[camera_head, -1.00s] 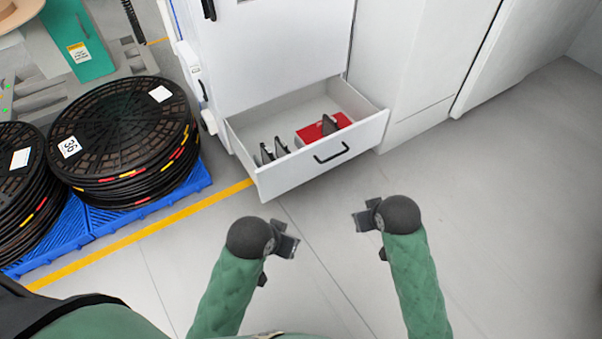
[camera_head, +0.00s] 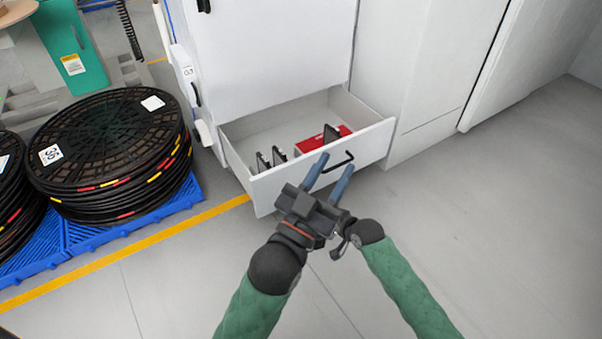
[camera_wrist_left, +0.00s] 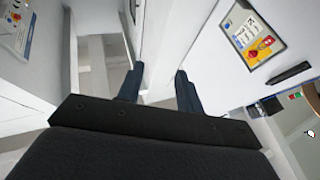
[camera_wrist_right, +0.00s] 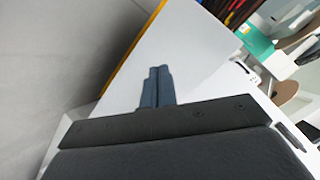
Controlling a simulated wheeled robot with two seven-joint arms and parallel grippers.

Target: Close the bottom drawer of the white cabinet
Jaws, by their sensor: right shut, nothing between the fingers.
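The white cabinet (camera_head: 270,55) has its bottom drawer (camera_head: 268,193) pulled open towards me. The drawer front carries a dark bar handle (camera_head: 341,161). Inside the drawer are a red box (camera_head: 312,144) and several dark upright pieces (camera_head: 271,158). My left gripper (camera_head: 335,162) is open, and its two blue fingers overlap the drawer front near the handle in the head view; contact cannot be told. Its spread fingers show in the left wrist view (camera_wrist_left: 160,80). My right gripper is mostly hidden behind the left one in the head view; its fingers are together and empty in the right wrist view (camera_wrist_right: 157,80).
Stacked black reels (camera_head: 108,140) stand on a blue pallet (camera_head: 180,203) at the left. A yellow floor line (camera_head: 150,234) runs towards the drawer. Another white cabinet (camera_head: 430,70) stands at the right. The floor at the right is clear.

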